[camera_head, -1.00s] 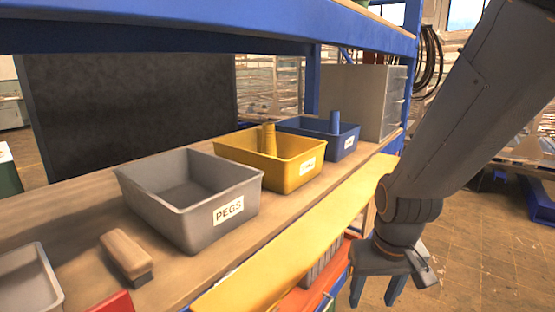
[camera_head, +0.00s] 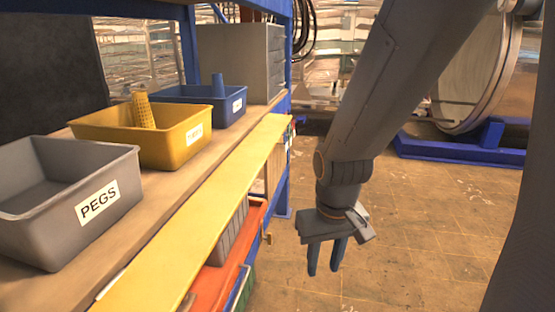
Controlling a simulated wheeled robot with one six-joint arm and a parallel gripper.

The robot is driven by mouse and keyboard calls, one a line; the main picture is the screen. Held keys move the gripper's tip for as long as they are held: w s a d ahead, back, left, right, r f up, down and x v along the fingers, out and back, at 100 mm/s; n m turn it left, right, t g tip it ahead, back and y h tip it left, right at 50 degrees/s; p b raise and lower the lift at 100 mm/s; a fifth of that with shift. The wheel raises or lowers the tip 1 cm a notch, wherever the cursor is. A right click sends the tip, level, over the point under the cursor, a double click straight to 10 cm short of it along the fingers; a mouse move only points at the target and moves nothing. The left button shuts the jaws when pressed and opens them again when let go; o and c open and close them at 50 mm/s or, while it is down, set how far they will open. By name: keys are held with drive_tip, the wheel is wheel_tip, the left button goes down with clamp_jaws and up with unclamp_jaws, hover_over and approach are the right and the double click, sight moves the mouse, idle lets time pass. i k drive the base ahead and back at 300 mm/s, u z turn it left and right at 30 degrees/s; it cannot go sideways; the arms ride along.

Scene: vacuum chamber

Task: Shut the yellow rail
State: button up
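The yellow rail (camera_head: 205,215) is a long flat yellow strip along the front edge of the wooden shelf. It runs from the bottom left up to the right, and red and grey items show below it. Its near end leaves the picture at the bottom. My gripper (camera_head: 325,273) hangs to the right of the rail, over the floor, with its fingers pointing down. A gap shows between the two fingers, and nothing is between them. The gripper is apart from the rail.
A grey bin labelled PEGS (camera_head: 70,205), a yellow bin (camera_head: 170,146) and a blue bin (camera_head: 225,112) stand on the shelf (camera_head: 150,210). A grey drawer cabinet (camera_head: 240,60) is behind them. A blue post (camera_head: 284,190) stands at the shelf's far end. Open floor (camera_head: 420,240) lies to the right.

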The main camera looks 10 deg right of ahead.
sight(158, 279)
drive_tip(key=z, duration=1)
drive_tip(key=k, duration=0.4)
drive_tip(key=u, duration=1.15)
